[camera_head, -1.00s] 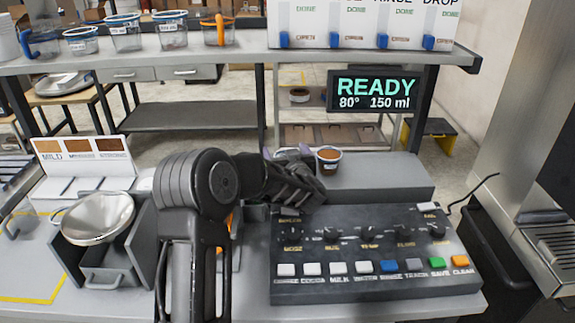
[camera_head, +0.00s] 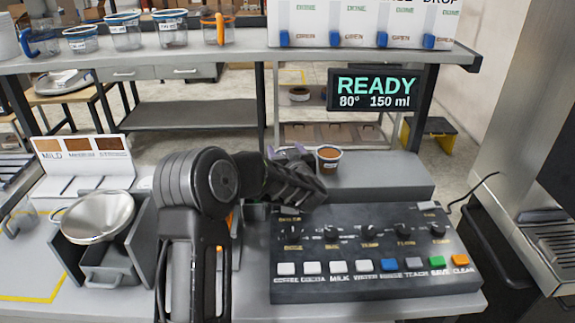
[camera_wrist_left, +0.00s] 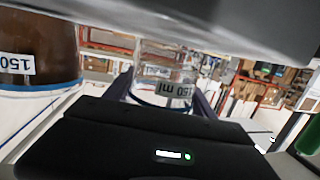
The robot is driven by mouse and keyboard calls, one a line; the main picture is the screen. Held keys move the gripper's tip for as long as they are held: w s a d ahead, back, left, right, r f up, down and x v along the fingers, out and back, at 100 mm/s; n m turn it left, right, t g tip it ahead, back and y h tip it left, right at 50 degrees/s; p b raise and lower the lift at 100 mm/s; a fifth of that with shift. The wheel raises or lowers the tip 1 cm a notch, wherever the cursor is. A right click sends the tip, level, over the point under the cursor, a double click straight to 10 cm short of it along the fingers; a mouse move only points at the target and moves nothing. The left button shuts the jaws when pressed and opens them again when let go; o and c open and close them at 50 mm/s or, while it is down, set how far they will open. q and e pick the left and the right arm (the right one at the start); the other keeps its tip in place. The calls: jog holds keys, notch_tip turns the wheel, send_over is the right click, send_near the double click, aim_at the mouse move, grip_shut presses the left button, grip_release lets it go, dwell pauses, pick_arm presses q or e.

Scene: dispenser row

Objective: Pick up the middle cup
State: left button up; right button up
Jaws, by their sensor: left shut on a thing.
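My left gripper (camera_head: 290,153) reaches over the grey ledge behind the control panel, its purple fingers partly hidden behind my wrist. In the left wrist view the fingers (camera_wrist_left: 162,98) stand on both sides of a clear cup (camera_wrist_left: 160,65) with a "150 ml" label and are shut on it. This cup looks empty and is mostly hidden in the head view. It appears upside down in the wrist view. A second cup with brown contents (camera_head: 328,158) stands just right of the gripper; it also shows in the wrist view (camera_wrist_left: 38,40). My right gripper is not in view.
The control panel (camera_head: 370,285) with knobs and coloured buttons lies in front of the ledge (camera_head: 390,178). A "READY" display (camera_head: 375,91) hangs above. A metal bowl (camera_head: 98,216) stands at left. Several jugs, one orange-handled (camera_head: 218,30), line the back shelf.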

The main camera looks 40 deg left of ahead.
pick_arm(q)
jog(key=c, duration=0.3)
notch_tip(320, 180, up, 10)
jog(key=shift+r, duration=0.1)
dwell(0.5)
jog(key=shift+f, duration=0.2)
dwell(0.4)
